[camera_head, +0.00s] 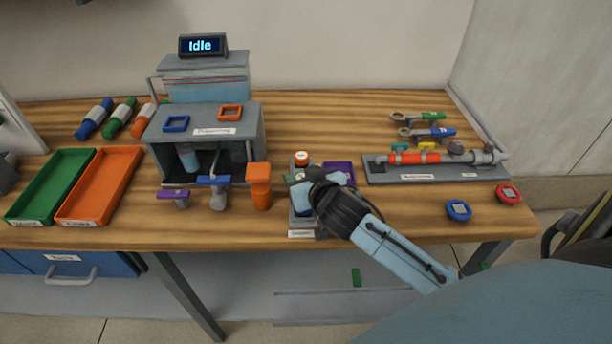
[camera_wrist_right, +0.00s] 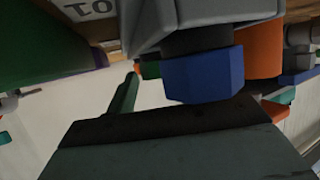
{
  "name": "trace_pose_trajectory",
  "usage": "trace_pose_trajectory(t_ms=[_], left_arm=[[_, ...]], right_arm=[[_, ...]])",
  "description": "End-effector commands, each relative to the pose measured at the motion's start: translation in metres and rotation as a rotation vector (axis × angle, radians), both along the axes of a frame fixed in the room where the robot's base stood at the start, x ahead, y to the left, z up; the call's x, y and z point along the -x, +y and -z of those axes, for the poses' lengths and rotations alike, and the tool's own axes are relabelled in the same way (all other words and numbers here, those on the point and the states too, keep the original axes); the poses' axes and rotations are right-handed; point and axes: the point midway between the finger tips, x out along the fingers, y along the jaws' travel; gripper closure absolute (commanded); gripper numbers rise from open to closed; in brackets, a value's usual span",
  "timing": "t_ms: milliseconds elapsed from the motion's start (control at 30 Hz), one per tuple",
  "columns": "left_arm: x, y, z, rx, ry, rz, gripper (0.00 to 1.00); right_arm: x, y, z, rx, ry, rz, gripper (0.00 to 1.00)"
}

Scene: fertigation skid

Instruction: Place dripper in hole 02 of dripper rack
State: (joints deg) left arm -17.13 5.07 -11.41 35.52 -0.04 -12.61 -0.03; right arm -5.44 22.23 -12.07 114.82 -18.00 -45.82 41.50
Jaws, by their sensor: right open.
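The grey dripper rack (camera_head: 302,215) stands at the middle front of the bench, partly hidden by my right gripper (camera_head: 304,190). My right gripper is over the rack, and its jaws are open. In the right wrist view, a blue dripper (camera_wrist_right: 203,75) with a dark neck meets the edge of the grey rack (camera_wrist_right: 210,12). It is close in front of the gripper and not held. A label reading 01, upside down, shows at the top left. I cannot tell which hole the dripper is at. My left gripper is not in view.
A pipe assembly (camera_head: 425,157) lies at the back right. Green (camera_head: 52,185) and orange (camera_head: 103,185) trays are at the left.

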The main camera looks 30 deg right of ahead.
Motion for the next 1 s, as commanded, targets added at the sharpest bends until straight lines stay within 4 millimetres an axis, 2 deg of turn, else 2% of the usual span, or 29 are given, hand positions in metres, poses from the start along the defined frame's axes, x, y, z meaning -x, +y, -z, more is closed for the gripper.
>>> trace_pose_trajectory(t_ms=[133, 600, 800, 1000], left_arm=[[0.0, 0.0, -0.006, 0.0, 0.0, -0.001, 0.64], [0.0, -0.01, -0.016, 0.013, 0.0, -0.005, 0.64], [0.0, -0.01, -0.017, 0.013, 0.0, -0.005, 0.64], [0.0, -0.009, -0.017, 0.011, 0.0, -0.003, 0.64]], right_arm=[[-0.001, -0.001, -0.016, 0.003, -0.003, -0.001, 0.47], [0.089, 0.015, -0.048, -0.003, 0.003, 0.0, 0.47], [0.107, 0.017, -0.056, 0.0, 0.001, 0.0, 0.47], [0.11, 0.017, -0.058, 0.0, -0.001, 0.0, 0.47]])
